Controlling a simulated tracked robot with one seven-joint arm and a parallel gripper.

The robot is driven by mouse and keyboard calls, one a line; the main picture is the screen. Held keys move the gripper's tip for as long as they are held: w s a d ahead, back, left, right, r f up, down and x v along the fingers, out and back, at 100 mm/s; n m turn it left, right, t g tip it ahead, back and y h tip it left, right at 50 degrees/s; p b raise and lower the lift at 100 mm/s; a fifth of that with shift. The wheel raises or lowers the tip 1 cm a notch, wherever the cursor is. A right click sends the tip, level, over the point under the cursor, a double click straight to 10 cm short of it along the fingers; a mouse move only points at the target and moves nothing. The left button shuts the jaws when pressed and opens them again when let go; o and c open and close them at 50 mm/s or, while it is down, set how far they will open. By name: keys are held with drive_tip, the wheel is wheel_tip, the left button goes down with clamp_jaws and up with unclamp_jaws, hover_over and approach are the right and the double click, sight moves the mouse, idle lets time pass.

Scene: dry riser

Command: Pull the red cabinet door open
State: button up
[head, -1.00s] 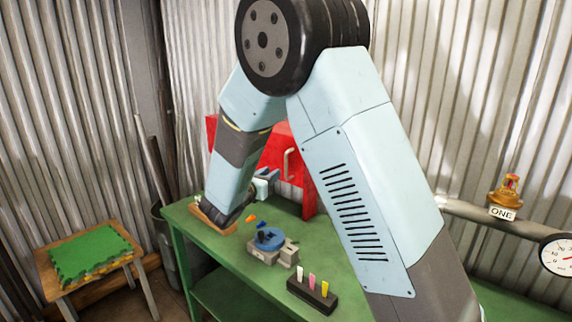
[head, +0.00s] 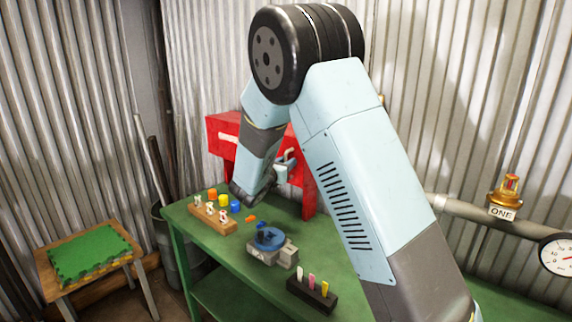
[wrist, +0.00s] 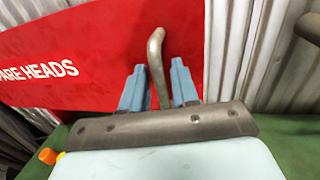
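The red cabinet (head: 306,177) stands at the back of the green bench, partly hidden behind my arm in the head view. Its red door (wrist: 100,45) fills much of the wrist view and carries white lettering ending in "HEADS". The door looks closed. A grey metal handle (wrist: 156,62) stands on the door near its right side. My gripper (wrist: 158,82) is open, with one blue finger on each side of the handle. The handle's lower part passes between the fingers. I cannot tell whether either finger touches it. In the head view my gripper (head: 284,168) is at the cabinet front.
On the green bench (head: 215,260) are a wooden block with white pieces (head: 213,217), several coloured caps, a grey fixture with a blue disc (head: 270,240) and a dark pen holder (head: 311,293). A pipe with a brass valve (head: 505,195) is at right.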

drive_tip(key=shift+c, duration=0.2)
clamp_jaws()
idle(0.3)
